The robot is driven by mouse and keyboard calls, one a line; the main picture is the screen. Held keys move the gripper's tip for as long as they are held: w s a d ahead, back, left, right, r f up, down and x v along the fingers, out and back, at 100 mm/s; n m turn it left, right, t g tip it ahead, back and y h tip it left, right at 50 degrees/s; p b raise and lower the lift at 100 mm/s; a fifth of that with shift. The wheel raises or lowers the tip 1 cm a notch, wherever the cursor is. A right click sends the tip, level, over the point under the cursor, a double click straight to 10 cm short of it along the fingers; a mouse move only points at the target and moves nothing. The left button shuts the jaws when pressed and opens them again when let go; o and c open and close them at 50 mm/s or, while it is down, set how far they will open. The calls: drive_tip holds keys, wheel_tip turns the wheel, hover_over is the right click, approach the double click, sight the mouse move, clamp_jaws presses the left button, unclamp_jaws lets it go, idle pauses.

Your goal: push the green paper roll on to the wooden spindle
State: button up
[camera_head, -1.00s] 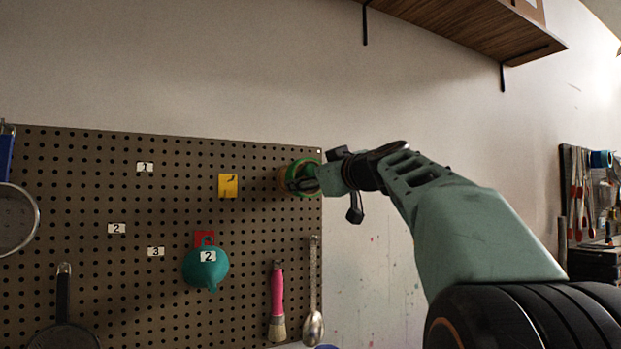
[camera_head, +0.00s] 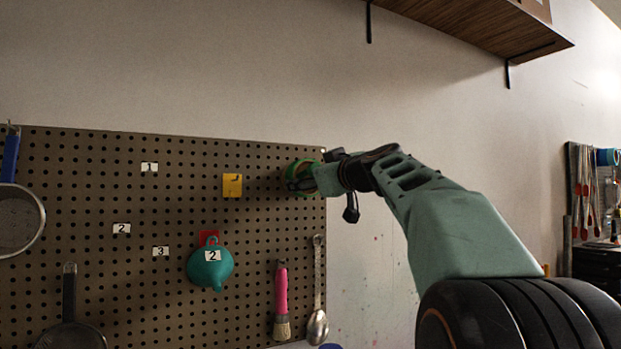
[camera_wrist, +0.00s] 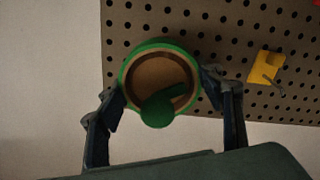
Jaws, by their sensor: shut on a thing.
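The green paper roll (camera_head: 291,168) is at the upper right edge of the pegboard, in my gripper (camera_head: 301,178). In the wrist view the roll (camera_wrist: 127,72) shows as a green ring with a tan inside, its face towards the camera. My gripper (camera_wrist: 161,98) is shut on it, one dark finger at each side. A tan wooden face (camera_wrist: 150,72), perhaps the spindle's, shows within the ring. A rounded green piece (camera_wrist: 158,108) overlaps the ring's lower inside. I cannot tell how far the roll is around the spindle.
The pegboard (camera_head: 100,220) carries a yellow piece (camera_head: 232,186), a teal funnel (camera_head: 210,265), a pink-handled brush (camera_head: 281,300) and a metal spoon (camera_head: 317,290). A wooden shelf (camera_head: 480,30) is above.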

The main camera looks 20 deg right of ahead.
drive_tip(key=shift+w+a+p, duration=0.25)
drive_tip(key=shift+w+p, duration=0.15)
drive_tip(key=shift+w, duration=0.75)
drive_tip(key=o, duration=1.2)
drive_tip(key=shift+o, duration=0.2)
drive_tip(key=s+d, duration=0.2)
drive_tip(key=s, duration=0.9)
drive_tip(key=shift+s+d, duration=0.15)
drive_tip(key=shift+s, duration=0.25)
